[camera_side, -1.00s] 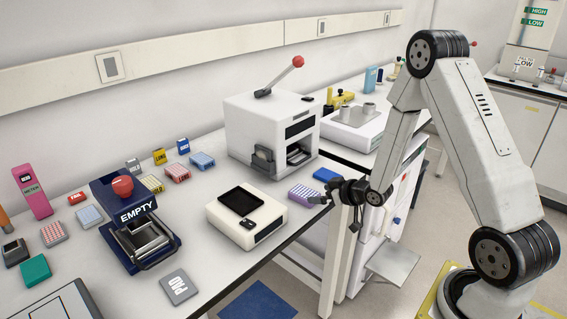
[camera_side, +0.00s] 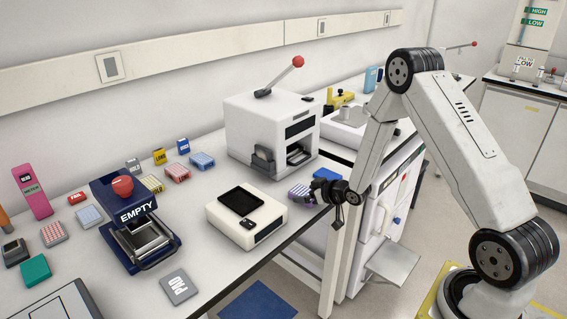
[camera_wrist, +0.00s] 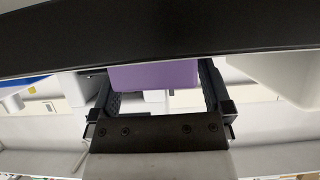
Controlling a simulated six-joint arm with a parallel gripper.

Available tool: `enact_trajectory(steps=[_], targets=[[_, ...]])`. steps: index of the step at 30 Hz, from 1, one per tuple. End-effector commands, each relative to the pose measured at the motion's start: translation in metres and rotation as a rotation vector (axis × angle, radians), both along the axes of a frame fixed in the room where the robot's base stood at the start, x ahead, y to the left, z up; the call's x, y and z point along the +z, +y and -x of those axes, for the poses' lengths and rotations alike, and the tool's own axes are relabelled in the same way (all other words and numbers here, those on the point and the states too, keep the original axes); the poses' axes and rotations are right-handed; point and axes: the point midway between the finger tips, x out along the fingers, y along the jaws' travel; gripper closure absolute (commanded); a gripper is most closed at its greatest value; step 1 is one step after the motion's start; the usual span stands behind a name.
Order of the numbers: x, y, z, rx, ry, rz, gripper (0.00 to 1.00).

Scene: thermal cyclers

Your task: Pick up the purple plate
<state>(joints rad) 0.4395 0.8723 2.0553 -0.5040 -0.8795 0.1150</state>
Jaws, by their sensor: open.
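The purple plate (camera_side: 299,190) lies on the bench near its right edge, between the cream device and the blue block. In the side view its right part is hidden behind my gripper (camera_side: 314,190). In the wrist view the purple plate (camera_wrist: 155,76) shows between the two dark fingers of my gripper (camera_wrist: 158,95), with a gap to the finger at left and its right end close to the other finger. My gripper is open. I cannot tell whether a finger touches the plate.
A blue block (camera_side: 327,175) sits just behind my gripper. A white machine with a red-knobbed lever (camera_side: 262,135) stands behind the plate. A cream device (camera_side: 243,217) stands to the left. The bench edge runs close in front.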

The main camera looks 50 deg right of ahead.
Motion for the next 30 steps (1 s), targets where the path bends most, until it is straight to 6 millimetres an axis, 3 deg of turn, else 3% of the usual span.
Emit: enact_trajectory(steps=[17,20,24,25,30], targets=[[-0.0016,0.0001,-0.0030,-0.001,0.000,0.000,0.00],[-0.0016,0.0001,-0.0029,0.000,0.000,0.000,0.25],[-0.0017,0.0000,-0.0028,-0.001,0.000,0.000,0.70],[-0.0015,0.0000,-0.0029,-0.001,0.000,0.000,0.76],[-0.0015,0.0000,-0.0029,-0.001,0.000,0.000,0.76]])
